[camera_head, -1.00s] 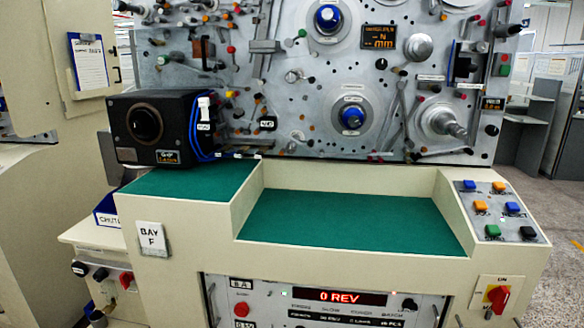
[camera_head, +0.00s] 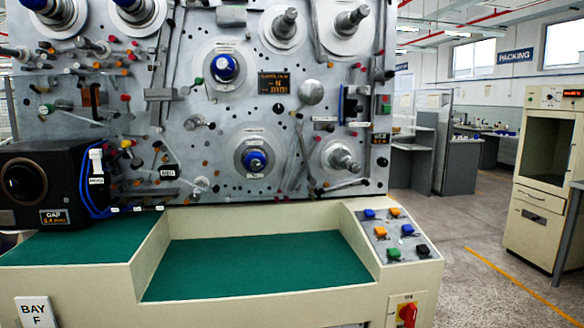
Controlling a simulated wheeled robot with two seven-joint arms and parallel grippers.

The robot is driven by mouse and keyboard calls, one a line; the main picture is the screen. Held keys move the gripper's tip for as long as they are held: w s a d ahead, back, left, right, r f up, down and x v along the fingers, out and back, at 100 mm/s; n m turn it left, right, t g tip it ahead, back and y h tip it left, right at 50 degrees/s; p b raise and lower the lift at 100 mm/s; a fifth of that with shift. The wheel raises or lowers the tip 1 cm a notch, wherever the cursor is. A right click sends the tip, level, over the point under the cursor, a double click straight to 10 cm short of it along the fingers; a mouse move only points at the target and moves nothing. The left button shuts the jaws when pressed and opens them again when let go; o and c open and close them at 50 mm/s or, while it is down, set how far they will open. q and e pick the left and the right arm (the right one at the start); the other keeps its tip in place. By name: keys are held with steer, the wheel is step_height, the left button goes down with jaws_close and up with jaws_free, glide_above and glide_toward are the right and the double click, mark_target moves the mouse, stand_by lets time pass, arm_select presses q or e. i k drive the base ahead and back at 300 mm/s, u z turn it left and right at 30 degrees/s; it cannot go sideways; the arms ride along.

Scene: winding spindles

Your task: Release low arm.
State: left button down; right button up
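The grey winding panel (camera_head: 235,120) stands upright ahead of me with spindles, rollers and thin metal arms. A blue-capped hub (camera_head: 256,160) sits low in the middle, and another blue-capped hub (camera_head: 224,67) sits above it. A bare metal spindle (camera_head: 342,157) is at the lower right. A slim arm (camera_head: 302,153) slants between the lower hub and this spindle, and another low arm (camera_head: 345,186) lies near the panel's bottom edge. No label tells me which is the low arm. Neither of my grippers is in view.
A green-topped recess (camera_head: 255,262) lies empty below the panel. A button plate (camera_head: 398,236) is at its right and a red switch (camera_head: 408,313) below. A black box (camera_head: 38,186) stands at left. Open floor (camera_head: 455,220) extends right, toward a cream cabinet (camera_head: 545,165).

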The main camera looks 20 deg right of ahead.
mark_target(298, 127)
steer(key=k, duration=0.65)
steer(key=z, duration=0.45)
steer(key=i, duration=1.5)
steer(key=u, duration=0.6)
